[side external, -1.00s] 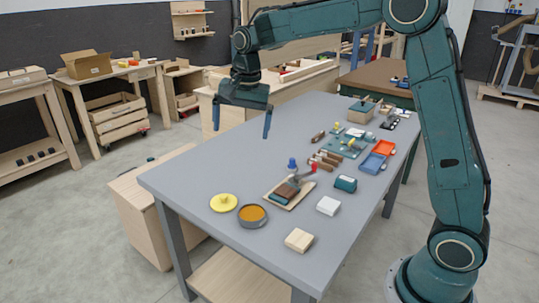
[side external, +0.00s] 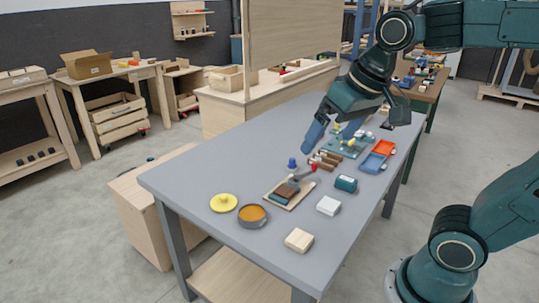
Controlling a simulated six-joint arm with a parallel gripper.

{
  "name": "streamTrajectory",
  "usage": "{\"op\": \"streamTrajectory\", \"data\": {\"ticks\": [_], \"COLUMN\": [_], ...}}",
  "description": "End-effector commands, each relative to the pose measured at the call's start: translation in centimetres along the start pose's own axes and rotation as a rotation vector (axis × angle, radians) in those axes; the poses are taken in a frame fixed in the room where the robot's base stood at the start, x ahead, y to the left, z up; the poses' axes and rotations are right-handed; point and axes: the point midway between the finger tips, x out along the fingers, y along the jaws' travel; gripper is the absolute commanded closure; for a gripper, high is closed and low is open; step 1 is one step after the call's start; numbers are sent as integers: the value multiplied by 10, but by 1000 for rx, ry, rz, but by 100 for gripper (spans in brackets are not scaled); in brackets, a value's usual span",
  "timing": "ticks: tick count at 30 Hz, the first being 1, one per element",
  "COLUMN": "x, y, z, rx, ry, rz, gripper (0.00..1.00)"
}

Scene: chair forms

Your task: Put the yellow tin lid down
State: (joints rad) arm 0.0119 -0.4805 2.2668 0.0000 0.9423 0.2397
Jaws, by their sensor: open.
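The yellow tin lid (side external: 223,203) lies flat on the grey table (side external: 200,172) near its left front edge. It has a small raised knob. The round grey tin (side external: 252,216) stands open just right of the lid, with orange-brown contents showing. Lid and tin look apart. My gripper (side external: 333,135) is open and tilted above the back half of the table, well away from the lid. Its blue fingers are over the area of the brown rolls, and nothing shows between them.
A board with a brown block and red-ended tool (side external: 290,191) lies mid-table, with a blue knob (side external: 292,163) behind. Blue (side external: 373,163) and red (side external: 384,147) trays lie farther back. The table's left side is bare.

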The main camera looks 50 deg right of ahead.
Motion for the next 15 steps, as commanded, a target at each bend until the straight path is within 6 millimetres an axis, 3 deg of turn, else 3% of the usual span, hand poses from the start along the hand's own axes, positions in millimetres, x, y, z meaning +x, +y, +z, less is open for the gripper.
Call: {"op": "streamTrajectory", "data": {"ticks": [6, 15], "x": [-2, 2], "y": [10, 16], "z": [48, 75], "rx": [-154, -249], "ry": [50, 78], "rz": [-12, -15], "gripper": [0, 0]}}
